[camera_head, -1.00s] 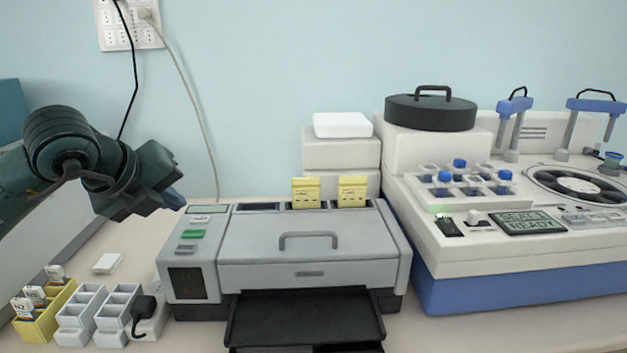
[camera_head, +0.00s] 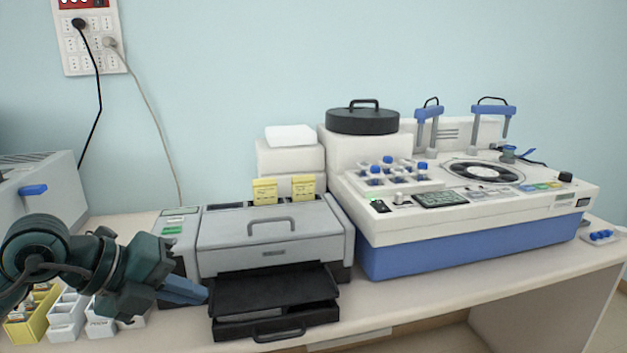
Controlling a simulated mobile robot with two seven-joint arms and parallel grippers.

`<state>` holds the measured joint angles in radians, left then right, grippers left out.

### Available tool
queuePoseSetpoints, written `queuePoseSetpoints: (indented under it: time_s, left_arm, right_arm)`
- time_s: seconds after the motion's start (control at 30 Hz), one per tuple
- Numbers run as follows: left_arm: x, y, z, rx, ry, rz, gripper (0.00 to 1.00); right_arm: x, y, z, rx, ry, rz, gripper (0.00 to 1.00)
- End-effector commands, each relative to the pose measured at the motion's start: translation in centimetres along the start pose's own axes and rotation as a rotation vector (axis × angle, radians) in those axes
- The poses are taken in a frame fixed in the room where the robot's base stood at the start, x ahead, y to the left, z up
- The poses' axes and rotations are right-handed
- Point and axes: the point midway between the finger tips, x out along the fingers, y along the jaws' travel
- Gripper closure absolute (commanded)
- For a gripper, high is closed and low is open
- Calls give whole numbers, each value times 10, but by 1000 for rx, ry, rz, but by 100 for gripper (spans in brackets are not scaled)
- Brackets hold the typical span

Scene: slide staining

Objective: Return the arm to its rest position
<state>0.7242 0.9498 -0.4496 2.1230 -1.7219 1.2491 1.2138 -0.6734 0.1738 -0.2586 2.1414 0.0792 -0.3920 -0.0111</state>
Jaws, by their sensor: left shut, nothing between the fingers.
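My left arm comes in from the left, and its gripper (camera_head: 200,293) is low over the front left of the bench. Its blue fingers are shut with nothing between them. They point right, just in front of the left corner of the grey slide printer (camera_head: 275,225) and beside its black open tray (camera_head: 285,290). I cannot tell whether they touch it. The arm hides part of the printer's left side and parts of the small racks behind it. My right gripper is not in view.
A yellow rack (camera_head: 30,325) and white racks (camera_head: 66,330) stand at the front left. A white and blue staining machine (camera_head: 450,245) fills the right of the bench. A grey box with a blue handle (camera_head: 33,189) stands at the far left. The bench's front edge is close.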

Motion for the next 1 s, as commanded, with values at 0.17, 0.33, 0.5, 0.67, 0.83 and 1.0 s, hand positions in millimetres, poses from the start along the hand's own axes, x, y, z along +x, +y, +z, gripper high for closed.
queuePoseSetpoints:
  time_s: [0.17, 0.33, 0.5, 0.67, 0.83, 1.0]
  left_arm:
    - [40, -44, -77, -173, 320, -482, 100]
    - [44, -59, -84, -598, 338, -932, 100]
    - [70, 9, -64, -1196, 88, -1105, 100]
    - [112, 116, -97, -1722, -197, -946, 100]
    - [138, 189, -163, -2053, -354, -683, 100]
    - [147, 218, -206, -2197, -402, -523, 100]
  right_arm:
    - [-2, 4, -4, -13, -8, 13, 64]
    - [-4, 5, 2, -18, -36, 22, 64]
    - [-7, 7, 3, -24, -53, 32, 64]
    - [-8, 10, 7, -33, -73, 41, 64]
    - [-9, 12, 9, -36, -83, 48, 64]
    - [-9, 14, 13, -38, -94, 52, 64]
